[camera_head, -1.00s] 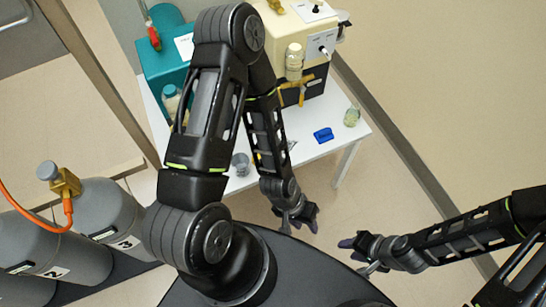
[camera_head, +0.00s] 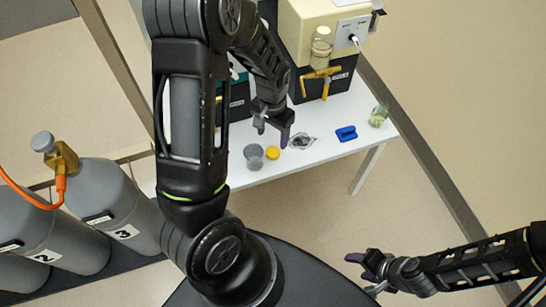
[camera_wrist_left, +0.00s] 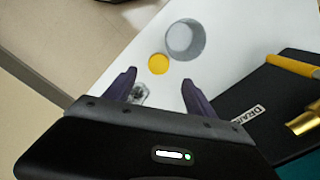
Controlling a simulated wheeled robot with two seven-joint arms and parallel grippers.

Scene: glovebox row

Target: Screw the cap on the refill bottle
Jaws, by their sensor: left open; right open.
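A round yellow cap (camera_head: 273,152) lies on the white table close to its front edge; it also shows in the left wrist view (camera_wrist_left: 158,64). My left gripper (camera_head: 273,134) is open and empty, just behind the cap and above the table. In the left wrist view the cap lies just beyond my spread fingertips (camera_wrist_left: 159,76), apart from them. A clear bottle with pale contents (camera_head: 321,45) is at the front of the cream machine; I cannot tell whether it is the refill bottle. My right gripper (camera_head: 360,272) is open and empty, away from the table at lower right.
A grey cup (camera_head: 254,156) stands right beside the cap. A crumpled greyish piece (camera_head: 303,142), a blue item (camera_head: 346,133) and a greenish jar (camera_head: 379,116) lie to the right. The cream machine (camera_head: 305,20) stands behind. Grey cylinders (camera_head: 105,205) are at left.

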